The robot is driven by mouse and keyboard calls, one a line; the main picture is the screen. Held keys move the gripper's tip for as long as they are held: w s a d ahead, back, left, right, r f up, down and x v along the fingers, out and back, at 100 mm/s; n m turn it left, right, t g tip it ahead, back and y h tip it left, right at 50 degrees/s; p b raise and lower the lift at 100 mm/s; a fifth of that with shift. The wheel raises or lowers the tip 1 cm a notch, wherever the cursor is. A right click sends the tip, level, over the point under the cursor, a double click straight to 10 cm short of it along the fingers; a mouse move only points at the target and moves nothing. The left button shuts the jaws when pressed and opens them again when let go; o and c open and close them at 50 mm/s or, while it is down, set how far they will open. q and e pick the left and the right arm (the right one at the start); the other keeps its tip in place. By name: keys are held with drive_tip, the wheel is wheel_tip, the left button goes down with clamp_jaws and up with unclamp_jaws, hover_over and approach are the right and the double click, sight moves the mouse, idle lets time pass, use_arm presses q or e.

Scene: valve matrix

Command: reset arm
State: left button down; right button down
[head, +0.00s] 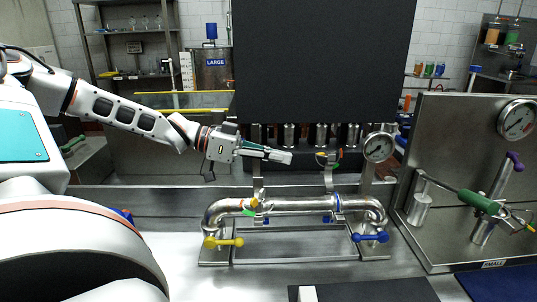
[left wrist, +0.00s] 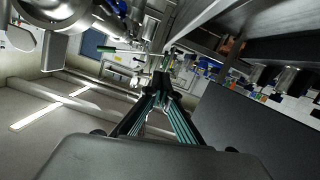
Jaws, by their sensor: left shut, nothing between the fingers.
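My left arm comes in from the left in the head view, stretched out to the right. Its gripper (head: 280,156) is shut and empty, held in the air above and behind the steel pipe. In the left wrist view the fingers of the left gripper (left wrist: 163,80) meet at their tips with nothing between them. The shiny pipe assembly (head: 290,205) stands on the steel table, with a yellow-handled valve (head: 224,242) at left and a blue-handled valve (head: 371,237) at right. The gripper does not appear to touch it. My right gripper is not seen.
A large black panel (head: 322,60) rises behind the table. A round gauge (head: 379,147) stands at the pipe's right end. A steel panel (head: 455,150) with a green-handled lever (head: 478,202) stands at the right. Bare steel table (head: 210,279) shows in front of the pipe.

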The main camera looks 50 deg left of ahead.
use_arm(q)
drive_tip(key=shift+v, duration=1.55)
drive_tip(key=shift+d, duration=0.1)
